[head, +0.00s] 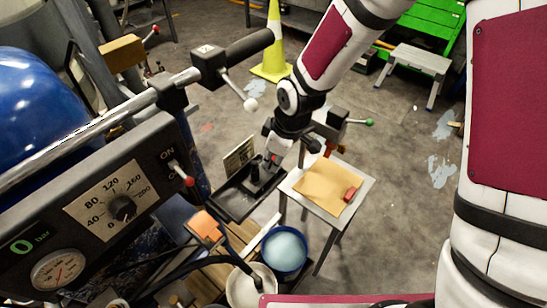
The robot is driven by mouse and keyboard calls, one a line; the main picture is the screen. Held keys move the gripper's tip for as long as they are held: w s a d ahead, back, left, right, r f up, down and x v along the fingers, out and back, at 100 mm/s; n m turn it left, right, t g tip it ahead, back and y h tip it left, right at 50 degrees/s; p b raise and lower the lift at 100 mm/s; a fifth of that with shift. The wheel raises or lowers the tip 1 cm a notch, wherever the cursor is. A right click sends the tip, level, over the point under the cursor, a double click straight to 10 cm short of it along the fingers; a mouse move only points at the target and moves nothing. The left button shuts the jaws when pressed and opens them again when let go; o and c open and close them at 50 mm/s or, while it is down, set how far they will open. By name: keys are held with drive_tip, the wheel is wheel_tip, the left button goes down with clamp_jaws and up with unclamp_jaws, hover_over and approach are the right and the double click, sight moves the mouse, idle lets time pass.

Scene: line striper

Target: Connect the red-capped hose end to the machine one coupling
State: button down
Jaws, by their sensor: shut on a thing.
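My gripper (266,162) hangs at the end of my arm in the middle of the head view, over the black tray (235,207). Its jaws are shut on a small dark piece (254,174). The piece is too small and dark to tell whether it is a hose end, and I cannot tell whether it touches the tray. A small red spot shows near the jaws. Black hoses (195,266) curve at the machine's lower part. I cannot pick out a red-capped hose end or the machine one coupling for certain. The machine's panel (112,200) with gauge and dial fills the left.
A blue-rimmed bucket (285,248) and a pale container (250,287) stand below. A yellow cone (272,55) stands behind. The floor at right is mostly open.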

drive_tip(key=shift+s+d+r+p, duration=0.1)
drive_tip(key=shift+d+r+p, duration=0.05)
drive_tip(key=shift+r+p, duration=0.3)
drive_tip(key=shift+p+v, duration=1.35)
drive_tip(key=shift+v, duration=0.45)
drive_tip(key=w+d+m+t+h, duration=0.1)
drive_tip(key=w+d+m+h, duration=0.2)
drive_tip(key=d+m, duration=1.1)
drive_tip(key=d, duration=0.5)
drive_tip(key=shift+d+f, duration=0.15)
drive_tip(key=shift+d, duration=0.1)
